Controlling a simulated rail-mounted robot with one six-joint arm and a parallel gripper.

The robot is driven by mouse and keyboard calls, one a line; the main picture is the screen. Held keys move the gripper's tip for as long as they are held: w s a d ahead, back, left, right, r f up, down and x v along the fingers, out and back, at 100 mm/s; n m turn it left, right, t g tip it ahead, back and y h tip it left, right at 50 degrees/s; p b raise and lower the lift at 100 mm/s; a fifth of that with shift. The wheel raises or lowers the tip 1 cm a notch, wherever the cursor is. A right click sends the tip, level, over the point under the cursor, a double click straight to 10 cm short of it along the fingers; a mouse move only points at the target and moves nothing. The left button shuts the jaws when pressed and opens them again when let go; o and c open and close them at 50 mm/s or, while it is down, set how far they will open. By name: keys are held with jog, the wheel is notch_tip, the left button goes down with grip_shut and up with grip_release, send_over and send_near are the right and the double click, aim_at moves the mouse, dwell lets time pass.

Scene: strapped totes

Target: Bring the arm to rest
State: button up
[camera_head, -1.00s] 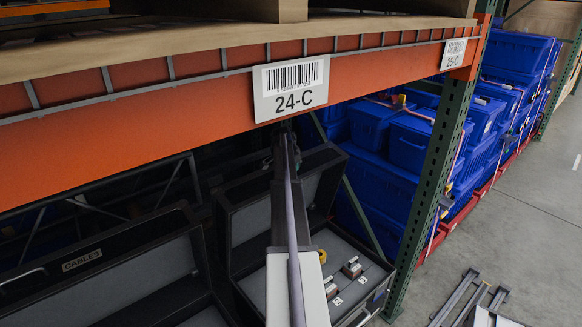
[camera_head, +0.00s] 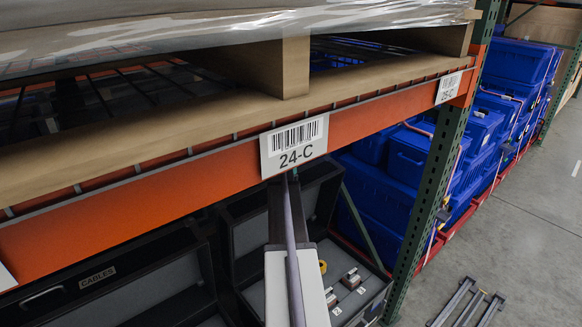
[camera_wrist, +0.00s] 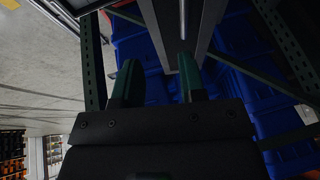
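My gripper (camera_wrist: 158,78) shows in the wrist view with two green-tipped fingers apart and nothing visible between them. In the head view my arm extends from the bottom middle toward the orange shelf beam (camera_head: 380,110). The gripper itself cannot be made out there, as the arm and the beam with its 24-C label (camera_head: 294,146) hide that end. Blue totes (camera_wrist: 235,85) fill much of the background in the wrist view, beyond the fingers.
An open black case (camera_head: 375,293) with small numbered items stands behind my arm. A case labelled CABLES (camera_head: 97,277) is to its left. A green rack post (camera_head: 432,175) and stacked blue totes (camera_head: 410,155) are to the right. The floor (camera_head: 530,225) at right is mostly clear.

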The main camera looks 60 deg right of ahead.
dwell(0.3)
jog(key=s+a+f+n+y+b, duration=0.1)
jog(key=s+a+n, duration=0.2)
jog(key=a, duration=1.9)
jog(key=s+a+f+n+y, duration=0.1)
jog(key=a+n, duration=1)
jog(key=a, duration=1.1)
jog(key=s+a+f+n+y+b, duration=0.1)
jog(key=s+a+n, duration=0.4)
jog(key=a, duration=1.8)
jog(key=shift+s+f+n+g+y+b, duration=0.15)
jog(key=shift+f+n+g+y+b, duration=0.25)
jog(key=shift+n+y, duration=0.75)
